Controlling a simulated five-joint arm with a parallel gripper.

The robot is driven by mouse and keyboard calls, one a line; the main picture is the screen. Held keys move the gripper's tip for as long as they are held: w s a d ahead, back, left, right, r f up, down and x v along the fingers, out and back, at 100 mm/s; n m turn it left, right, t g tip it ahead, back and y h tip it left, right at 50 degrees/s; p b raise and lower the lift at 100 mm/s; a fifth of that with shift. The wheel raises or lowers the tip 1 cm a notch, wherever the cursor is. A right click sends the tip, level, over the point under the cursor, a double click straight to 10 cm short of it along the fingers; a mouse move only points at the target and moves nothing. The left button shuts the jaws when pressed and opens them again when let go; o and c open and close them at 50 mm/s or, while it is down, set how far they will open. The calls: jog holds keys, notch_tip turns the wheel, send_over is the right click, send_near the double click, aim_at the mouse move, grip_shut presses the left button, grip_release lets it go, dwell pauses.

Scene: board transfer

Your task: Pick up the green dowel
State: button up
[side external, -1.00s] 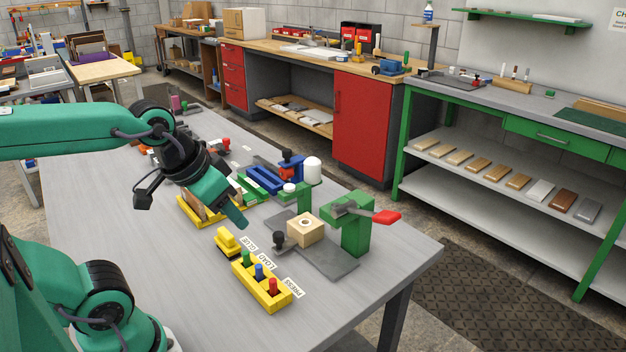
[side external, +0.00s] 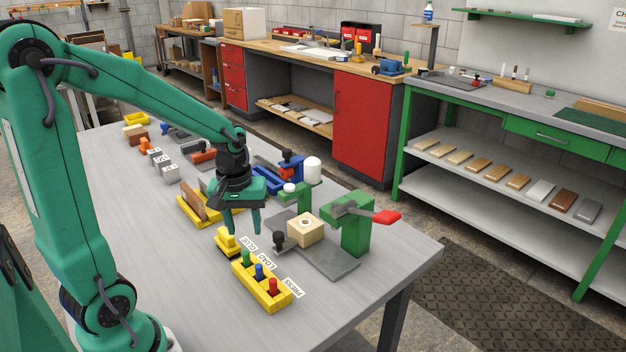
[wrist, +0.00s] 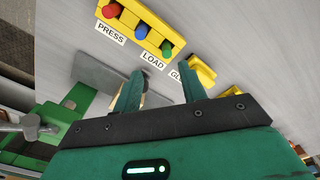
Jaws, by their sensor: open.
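The green dowel (side external: 246,258) stands upright in the end slot of a yellow holder (side external: 272,299), beside a blue dowel (side external: 259,271) and a red dowel (side external: 272,285). In the wrist view the green dowel (wrist: 166,48) shows beyond my fingertips, at the right end of the holder's row. My gripper (side external: 243,230) points down with its fingers apart and nothing between them. It is above the table, behind the green dowel in the side view, and not touching it. In the wrist view its fingers (wrist: 161,72) spread on either side of the green dowel's line.
A small yellow block (side external: 228,243) sits close beside my fingers. A wooden block with a hole (side external: 306,229) and a green press with a red handle (side external: 353,225) stand to the right. Paper labels lie along the holder. The table's left front area is clear.

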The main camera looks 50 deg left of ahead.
aim_at(246, 252)
jog(key=shift+w+a+f+n+g, duration=0.15)
jog(key=shift+a+f+n, duration=0.2)
jog(key=shift+f, duration=0.25)
jog(key=shift+a+f+n+g, duration=0.15)
jog(key=shift+a+f+n, duration=0.15)
jog(key=shift+f, duration=0.25)
jog(key=shift+f, duration=0.1)
jog(key=shift+f, duration=1.2)
jog(key=shift+a+f, duration=0.15)
jog(key=shift+f, duration=2.45)
grip_shut()
